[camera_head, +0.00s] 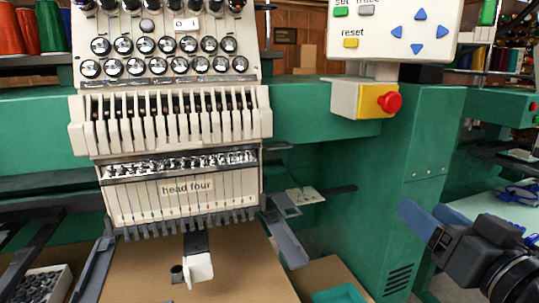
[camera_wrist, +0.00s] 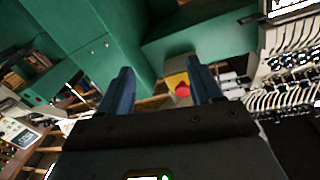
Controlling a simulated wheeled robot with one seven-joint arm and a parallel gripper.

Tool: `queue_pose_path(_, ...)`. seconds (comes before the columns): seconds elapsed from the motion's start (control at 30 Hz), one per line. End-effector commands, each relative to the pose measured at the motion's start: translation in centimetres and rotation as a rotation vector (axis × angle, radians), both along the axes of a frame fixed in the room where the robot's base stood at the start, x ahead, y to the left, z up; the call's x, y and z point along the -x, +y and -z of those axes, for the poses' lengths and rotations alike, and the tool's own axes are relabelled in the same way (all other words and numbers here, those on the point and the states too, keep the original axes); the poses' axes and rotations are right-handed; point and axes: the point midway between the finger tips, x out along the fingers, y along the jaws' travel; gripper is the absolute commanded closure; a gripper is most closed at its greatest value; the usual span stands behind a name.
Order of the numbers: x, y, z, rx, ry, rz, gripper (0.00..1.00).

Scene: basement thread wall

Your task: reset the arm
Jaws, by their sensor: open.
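My gripper (camera_head: 424,212) is at the lower right of the head view, with its blue fingers pointing up and left toward the green machine body. In the wrist view my gripper (camera_wrist: 162,82) shows two blue fingers spread well apart. Nothing is held between them. A red stop button (camera_head: 389,102) on a yellow and white box (camera_head: 362,98) is up and left of my gripper in the head view. In the wrist view the red button (camera_wrist: 182,90) shows beyond the fingers, nearer the right one, apart from them.
The green embroidery machine (camera_head: 420,160) fills the middle. Its white needle head (camera_head: 185,190), labelled "head four", is at left. A control panel (camera_head: 380,30) with a yellow reset key (camera_head: 351,43) hangs above. A teal bin (camera_head: 340,295) sits low at centre. Blue cloth (camera_head: 517,194) lies at right.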

Motion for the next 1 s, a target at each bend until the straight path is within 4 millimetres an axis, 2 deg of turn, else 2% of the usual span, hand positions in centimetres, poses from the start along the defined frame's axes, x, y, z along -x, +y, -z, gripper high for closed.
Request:
queue_pose_path(0.03, 1.0, 0.4, 2.0, -0.018, 0.02, 0.014, 0.35)
queue_pose_path(0.2, 4.6, 0.9, 7.2, -0.048, 0.058, 0.078, 0.35)
queue_pose_path(0.37, 8.9, 1.4, 11.5, -0.049, 0.1, 0.131, 0.35)
queue_pose_path(0.5, 13.1, 1.8, 14.6, -0.03, 0.134, 0.169, 0.35)
queue_pose_path(0.73, 20.8, 2.1, 18.1, 0.038, 0.187, 0.203, 0.35)
queue_pose_path(1.0, 30.1, 2.1, 19.4, 0.157, 0.233, 0.191, 0.35)
